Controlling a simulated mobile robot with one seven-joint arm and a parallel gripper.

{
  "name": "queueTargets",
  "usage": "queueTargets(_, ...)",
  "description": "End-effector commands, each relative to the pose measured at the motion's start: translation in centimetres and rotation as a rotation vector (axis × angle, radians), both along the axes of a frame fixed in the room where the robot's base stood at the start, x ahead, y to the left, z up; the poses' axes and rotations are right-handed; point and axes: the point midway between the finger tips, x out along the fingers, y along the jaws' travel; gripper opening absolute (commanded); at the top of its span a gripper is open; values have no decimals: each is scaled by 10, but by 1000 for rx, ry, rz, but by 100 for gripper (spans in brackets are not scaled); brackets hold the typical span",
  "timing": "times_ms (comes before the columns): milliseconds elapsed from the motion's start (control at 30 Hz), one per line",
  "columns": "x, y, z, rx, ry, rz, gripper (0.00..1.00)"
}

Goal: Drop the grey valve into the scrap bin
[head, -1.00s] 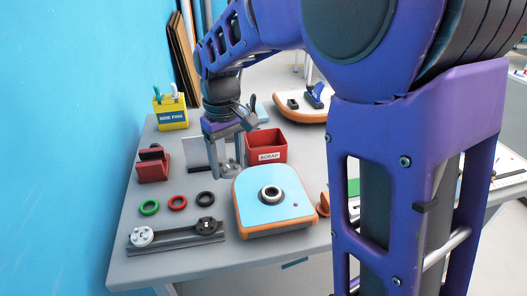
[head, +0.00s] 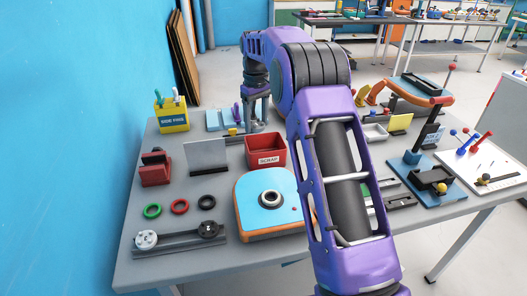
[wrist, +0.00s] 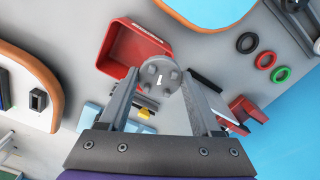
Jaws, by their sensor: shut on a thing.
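My gripper (wrist: 160,82) is shut on the grey valve (wrist: 161,75), a round grey disc with several small holes, pinched between the fingertips. In the head view my gripper (head: 257,126) hangs just behind the scrap bin; the valve is too small to make out there. The scrap bin (head: 266,151) is an open red box with a "SCRAP" label, standing behind the blue board. In the wrist view the bin (wrist: 118,42) lies up and left of the valve, with the valve overlapping its lower right corner. Its visible inside looks empty.
A blue-topped, orange-rimmed board (head: 268,208) lies in front of the bin. Green (head: 152,211), red and black rings and a dark rail (head: 178,243) lie at left. A grey upright plate (head: 207,156) stands left of the bin. A yellow "SIDE FINS" box (head: 172,115) is at the back left.

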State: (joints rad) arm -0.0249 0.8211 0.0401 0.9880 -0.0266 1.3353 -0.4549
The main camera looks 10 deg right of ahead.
Motion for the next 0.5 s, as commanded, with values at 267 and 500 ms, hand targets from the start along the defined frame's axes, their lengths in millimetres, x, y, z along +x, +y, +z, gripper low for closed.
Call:
queueTargets(267,37,-45,-19,-3,-1,-3,11)
queueTargets(500,42,-53,-32,-4,0,-1,11)
